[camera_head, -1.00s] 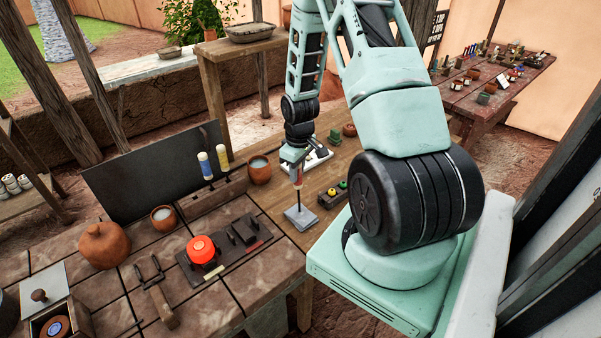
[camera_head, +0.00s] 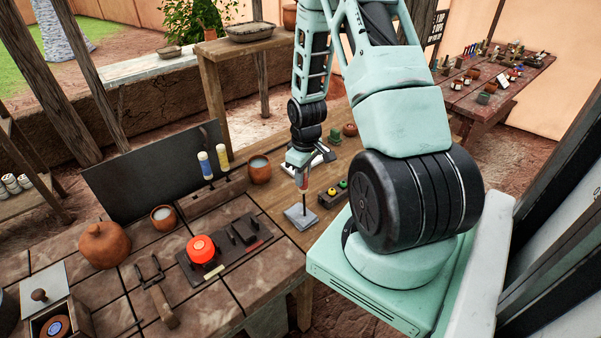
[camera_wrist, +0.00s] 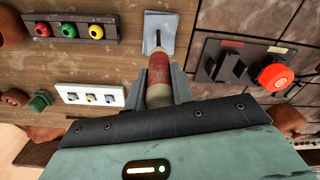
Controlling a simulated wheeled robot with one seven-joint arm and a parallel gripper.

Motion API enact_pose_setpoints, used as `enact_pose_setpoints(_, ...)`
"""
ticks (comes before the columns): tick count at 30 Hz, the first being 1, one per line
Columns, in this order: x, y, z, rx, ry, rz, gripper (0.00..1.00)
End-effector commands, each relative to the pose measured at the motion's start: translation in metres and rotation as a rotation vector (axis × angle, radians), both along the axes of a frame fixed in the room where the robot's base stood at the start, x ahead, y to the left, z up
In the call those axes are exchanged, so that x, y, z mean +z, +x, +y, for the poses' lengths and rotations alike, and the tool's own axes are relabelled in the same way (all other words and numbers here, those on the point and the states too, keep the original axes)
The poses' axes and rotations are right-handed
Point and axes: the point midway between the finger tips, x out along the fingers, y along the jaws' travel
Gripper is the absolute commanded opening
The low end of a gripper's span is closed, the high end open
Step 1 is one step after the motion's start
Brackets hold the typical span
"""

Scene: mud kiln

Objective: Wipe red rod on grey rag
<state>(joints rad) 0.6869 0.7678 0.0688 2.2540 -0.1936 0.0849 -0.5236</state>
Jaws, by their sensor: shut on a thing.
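The red rod (camera_wrist: 159,68) has a red band, a pale part and a thin dark tip. My gripper (camera_wrist: 161,88) is shut on it and holds it upright, tip down. In the head view my gripper (camera_head: 302,172) is above the wooden table and the rod's dark tip points down at the grey rag (camera_head: 297,219). The grey rag, a small flat square, also shows in the wrist view (camera_wrist: 168,24). The tip is at or just above the rag; I cannot tell whether it touches.
A dark board with a red dome button (camera_head: 201,249) lies left on the tiled bench. A small block with coloured buttons (camera_head: 335,192) is right of the rag. A white panel (camera_wrist: 89,95) and a green block (camera_wrist: 40,101) are near. A clay cup (camera_head: 260,171) stands behind.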

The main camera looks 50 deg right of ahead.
Motion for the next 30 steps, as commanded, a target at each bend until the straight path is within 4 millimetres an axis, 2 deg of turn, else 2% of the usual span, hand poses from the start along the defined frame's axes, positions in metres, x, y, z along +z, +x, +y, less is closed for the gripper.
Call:
enact_pose_setpoints(12, 0.001, -0.02, 0.005, -0.001, 0.002, 0.003, 0.0)
enact_pose_setpoints(30, -0.001, 0.006, -0.001, 0.001, 0.0, 0.0, 0.0)
